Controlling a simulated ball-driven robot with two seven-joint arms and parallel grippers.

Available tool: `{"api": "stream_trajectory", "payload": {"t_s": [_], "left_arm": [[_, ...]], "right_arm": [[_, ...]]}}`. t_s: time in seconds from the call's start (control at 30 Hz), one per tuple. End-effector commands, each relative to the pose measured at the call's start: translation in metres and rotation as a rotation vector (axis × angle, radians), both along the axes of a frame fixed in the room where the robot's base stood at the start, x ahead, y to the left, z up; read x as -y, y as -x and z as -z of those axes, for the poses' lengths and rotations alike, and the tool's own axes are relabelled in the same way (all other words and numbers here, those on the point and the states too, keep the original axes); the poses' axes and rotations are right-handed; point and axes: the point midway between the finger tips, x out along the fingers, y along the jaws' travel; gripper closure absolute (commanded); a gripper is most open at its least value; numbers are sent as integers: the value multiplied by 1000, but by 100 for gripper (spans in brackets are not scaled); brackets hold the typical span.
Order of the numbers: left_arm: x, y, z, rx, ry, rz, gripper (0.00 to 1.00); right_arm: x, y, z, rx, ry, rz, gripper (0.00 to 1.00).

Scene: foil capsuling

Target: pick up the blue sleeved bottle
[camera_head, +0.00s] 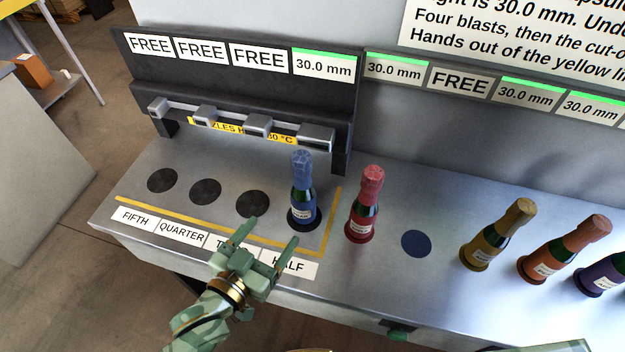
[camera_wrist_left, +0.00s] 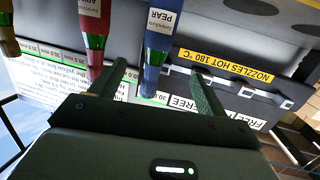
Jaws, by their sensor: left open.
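The blue sleeved bottle (camera_head: 303,192) stands upright on a dark round spot at the HALF position, inside the yellow line. Its blue foil top is under the rightmost nozzle. My left gripper (camera_head: 272,231) is open and empty at the bench's front, just short of the bottle, its fingers pointing towards it. In the left wrist view, which is upside down, the blue bottle (camera_wrist_left: 157,50) shows between the open fingers of the left gripper (camera_wrist_left: 159,70), beyond their tips. No contact shows. My right gripper is not in view.
A red bottle (camera_head: 364,205) stands close to the right of the blue one, outside the yellow line. The nozzle bar (camera_head: 257,125), marked hot, overhangs the positions. An empty blue spot (camera_head: 416,243) lies farther right, then a gold bottle (camera_head: 498,234), an orange and a purple one.

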Motion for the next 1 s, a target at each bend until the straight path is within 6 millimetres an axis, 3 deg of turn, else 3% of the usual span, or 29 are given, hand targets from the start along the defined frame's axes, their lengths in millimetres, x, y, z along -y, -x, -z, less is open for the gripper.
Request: {"api": "stream_trajectory", "payload": {"t_s": [0.17, 0.4, 1.0], "left_arm": [[18, -32, 6, 3, 1, 0, 25], [44, -78, 16, 1, 0, 0, 25], [79, -133, 35, 0, 0, 0, 25]], "right_arm": [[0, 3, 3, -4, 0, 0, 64], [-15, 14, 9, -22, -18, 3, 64], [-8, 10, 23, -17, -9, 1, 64]]}}
